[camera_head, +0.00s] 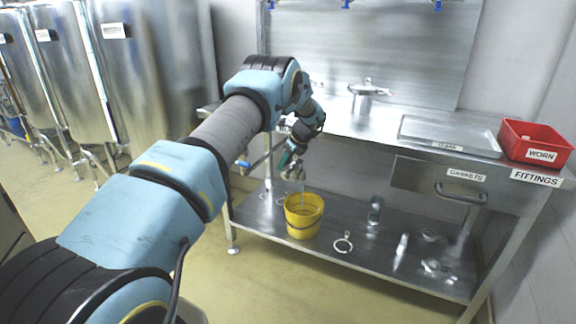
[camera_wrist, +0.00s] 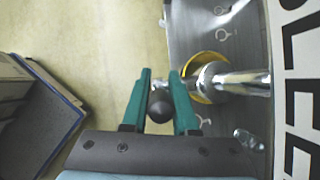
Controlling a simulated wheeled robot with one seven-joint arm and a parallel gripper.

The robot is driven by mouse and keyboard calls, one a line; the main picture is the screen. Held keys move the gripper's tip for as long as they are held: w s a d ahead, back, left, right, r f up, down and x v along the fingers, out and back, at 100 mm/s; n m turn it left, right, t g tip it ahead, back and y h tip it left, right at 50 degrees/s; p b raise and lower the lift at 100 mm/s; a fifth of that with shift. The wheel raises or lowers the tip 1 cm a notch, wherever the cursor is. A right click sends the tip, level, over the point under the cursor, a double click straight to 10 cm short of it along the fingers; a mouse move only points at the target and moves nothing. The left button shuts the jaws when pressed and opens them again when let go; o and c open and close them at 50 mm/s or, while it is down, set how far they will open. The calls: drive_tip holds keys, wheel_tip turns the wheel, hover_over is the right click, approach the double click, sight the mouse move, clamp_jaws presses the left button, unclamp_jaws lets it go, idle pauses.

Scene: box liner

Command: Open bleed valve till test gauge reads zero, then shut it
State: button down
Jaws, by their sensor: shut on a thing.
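My gripper (camera_head: 289,158) is at the bleed valve (camera_head: 294,173), below the left part of the steel bench. In the wrist view its two green fingers (camera_wrist: 161,100) are closed on a dark round knob (camera_wrist: 160,108). The shiny valve pipe (camera_wrist: 240,82) runs off to the right of the fingers. A yellow bucket (camera_head: 303,218) stands on the lower shelf under the valve, and part of its rim shows in the wrist view (camera_wrist: 196,64). A thin pale streak runs between valve and bucket; I cannot tell if it is liquid. I cannot make out a test gauge face.
A sign with large black letters (camera_wrist: 300,60) stands close on the right in the wrist view. Loose metal fittings lie on the lower shelf (camera_head: 330,252). Steel tanks stand left.

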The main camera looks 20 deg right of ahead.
drive_tip(key=shift+a+f+g+h, duration=0.1)
drive_tip(key=shift+g+h, duration=0.2)
idle(0.4)
drive_tip(key=c, duration=0.7)
unclamp_jaws()
drive_tip(key=b+v, duration=0.1)
drive_tip(key=v, duration=0.9)
drive_tip(key=shift+s+r, duration=0.15)
drive_tip(key=shift+r, duration=0.2)
